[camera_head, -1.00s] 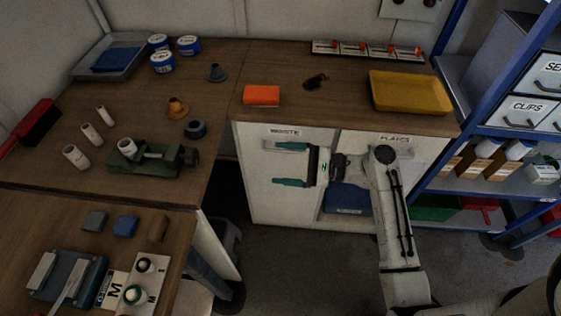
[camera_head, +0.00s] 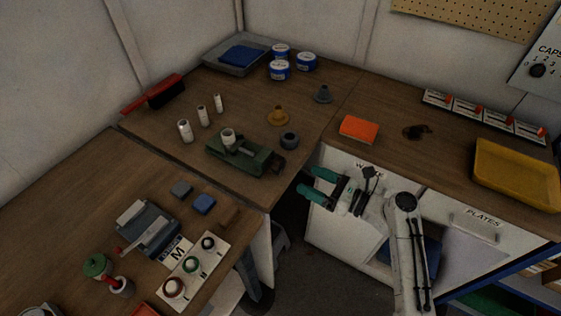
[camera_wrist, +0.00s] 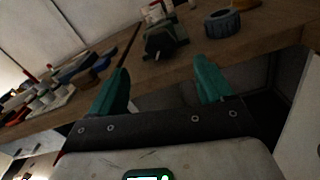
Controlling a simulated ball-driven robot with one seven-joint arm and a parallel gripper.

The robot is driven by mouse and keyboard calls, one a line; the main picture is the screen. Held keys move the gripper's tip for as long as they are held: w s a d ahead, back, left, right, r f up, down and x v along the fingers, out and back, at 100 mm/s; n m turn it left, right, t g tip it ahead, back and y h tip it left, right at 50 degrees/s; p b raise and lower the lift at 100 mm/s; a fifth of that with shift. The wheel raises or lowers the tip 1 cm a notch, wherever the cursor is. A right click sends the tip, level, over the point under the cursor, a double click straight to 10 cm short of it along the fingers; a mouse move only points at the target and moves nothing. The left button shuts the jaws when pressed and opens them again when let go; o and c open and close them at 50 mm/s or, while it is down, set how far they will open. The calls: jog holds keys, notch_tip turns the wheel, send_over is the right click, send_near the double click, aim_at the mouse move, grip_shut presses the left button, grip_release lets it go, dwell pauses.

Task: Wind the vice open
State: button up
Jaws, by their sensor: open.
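The green vice (camera_head: 232,158) stands on the wooden bench, near its front edge. A white cylinder (camera_head: 228,135) sits upright at its jaws; I cannot tell whether they grip it. A dark round part (camera_head: 279,168) at its right end faces the bench edge. My gripper (camera_head: 318,184) is open and empty, its teal fingers pointing left toward that end, apart from it, beyond the bench edge. In the wrist view the vice (camera_wrist: 165,40) shows ahead between the spread fingers of my gripper (camera_wrist: 161,66); its jaws are unclear there.
A dark ring (camera_head: 289,140) and an orange flanged piece (camera_head: 277,116) stand close behind the vice. White cylinders (camera_head: 202,116) stand to its left. An orange block (camera_head: 358,129) lies on the right bench. Below my gripper is an open gap between the cabinets.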

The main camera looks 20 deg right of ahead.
aim_at(282, 167)
jog(key=p+x, duration=0.1)
jog(key=x, duration=0.9)
jog(key=shift+w+a, duration=0.15)
jog(key=shift+w, duration=0.1)
jog(key=c, duration=1)
jog(key=shift+n, duration=0.4)
jog(key=n+b, duration=0.2)
jog(key=n, duration=0.2)
jog(key=shift+f, duration=0.15)
jog(key=shift+s+n+b, duration=0.15)
jog(key=shift+n+b, duration=1.2)
jog(key=shift+n, duration=0.85)
